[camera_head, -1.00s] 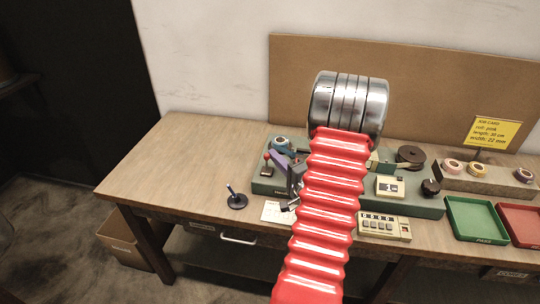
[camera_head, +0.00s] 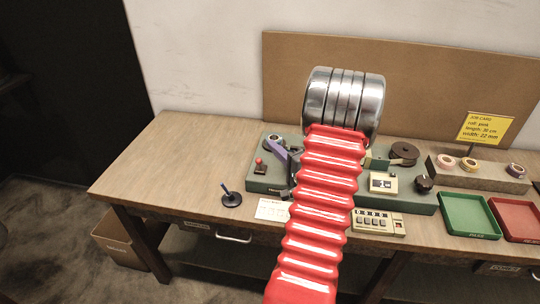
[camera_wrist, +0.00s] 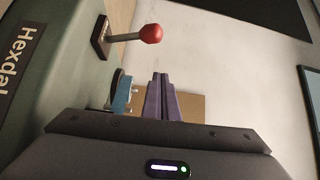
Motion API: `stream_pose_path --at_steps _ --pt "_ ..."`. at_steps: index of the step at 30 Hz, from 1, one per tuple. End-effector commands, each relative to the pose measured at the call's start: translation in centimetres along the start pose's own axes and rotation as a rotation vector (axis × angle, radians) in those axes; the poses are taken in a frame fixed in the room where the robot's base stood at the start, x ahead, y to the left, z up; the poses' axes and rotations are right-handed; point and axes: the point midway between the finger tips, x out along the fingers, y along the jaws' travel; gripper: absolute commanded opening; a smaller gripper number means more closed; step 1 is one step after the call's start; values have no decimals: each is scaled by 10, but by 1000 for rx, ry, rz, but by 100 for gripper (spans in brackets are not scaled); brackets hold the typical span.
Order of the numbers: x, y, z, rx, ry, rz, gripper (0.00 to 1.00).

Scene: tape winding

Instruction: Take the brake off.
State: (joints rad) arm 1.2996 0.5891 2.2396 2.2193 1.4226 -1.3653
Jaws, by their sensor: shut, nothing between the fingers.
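The lever with a red knob (camera_head: 258,161) stands at the left end of the green machine (camera_head: 420,201); I take it for the brake. In the wrist view its red knob (camera_wrist: 151,34) sits on a metal rod that rises from a dark slotted plate.
A blue roll (camera_wrist: 122,92) is beside my fingers in the wrist view. A black-based peg with a blue top (camera_head: 231,197) stands left of the machine. A counter box (camera_head: 378,222), green tray (camera_head: 468,216) and red tray (camera_head: 518,220) lie right. The left tabletop is clear.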

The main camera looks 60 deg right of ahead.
Motion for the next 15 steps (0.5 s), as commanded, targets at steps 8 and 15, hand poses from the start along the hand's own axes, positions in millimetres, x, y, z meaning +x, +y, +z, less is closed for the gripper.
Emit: stream_pose_path --at_steps 8,15 --pt "-36 14 -1 3 1 3 0" --pt "-70 26 -2 4 -1 2 0"
